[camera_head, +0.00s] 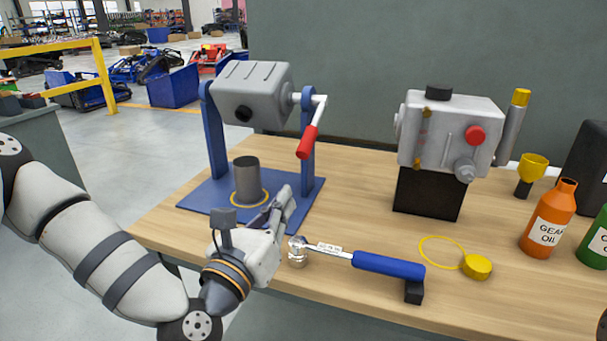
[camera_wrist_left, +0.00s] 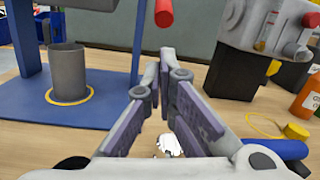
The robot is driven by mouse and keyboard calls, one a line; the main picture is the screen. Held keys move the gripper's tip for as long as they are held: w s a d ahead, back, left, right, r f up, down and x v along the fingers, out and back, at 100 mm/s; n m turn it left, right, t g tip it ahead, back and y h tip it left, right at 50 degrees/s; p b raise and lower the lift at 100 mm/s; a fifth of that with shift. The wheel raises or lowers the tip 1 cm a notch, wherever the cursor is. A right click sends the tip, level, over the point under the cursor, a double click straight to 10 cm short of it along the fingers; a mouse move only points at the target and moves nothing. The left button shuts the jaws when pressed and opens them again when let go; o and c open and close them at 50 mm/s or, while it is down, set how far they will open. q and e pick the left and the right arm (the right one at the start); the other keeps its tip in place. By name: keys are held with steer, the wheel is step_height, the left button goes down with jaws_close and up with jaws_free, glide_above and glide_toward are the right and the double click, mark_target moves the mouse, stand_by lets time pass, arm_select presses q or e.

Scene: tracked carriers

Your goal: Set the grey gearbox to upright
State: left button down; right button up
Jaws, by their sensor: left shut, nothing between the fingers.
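The grey gearbox (camera_head: 252,96) hangs between two posts of a blue stand (camera_head: 217,150) in the head view. It is tilted, with a ribbed face up and a dark round hole on its front. A crank on its right side ends in a red handle (camera_head: 307,142) that points down. The red handle also shows at the top of the left wrist view (camera_wrist_left: 163,12). My left gripper (camera_head: 286,197) is shut and empty, in front of the stand and below the handle, apart from it. Its closed fingertips (camera_wrist_left: 160,60) show in the wrist view. My right gripper is out of view.
A grey cup (camera_head: 246,180) stands on the stand's base. A blue-handled torque wrench (camera_head: 388,266) lies close beside my left gripper. A light grey unit (camera_head: 450,130) on a black block, an orange oil bottle (camera_head: 549,220) and a yellow cap (camera_head: 477,267) are to the right.

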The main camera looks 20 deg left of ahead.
arm_select(q)
steer(key=w+d+r, duration=0.1)
steer(key=w, duration=0.7)
steer(key=shift+w, duration=0.35)
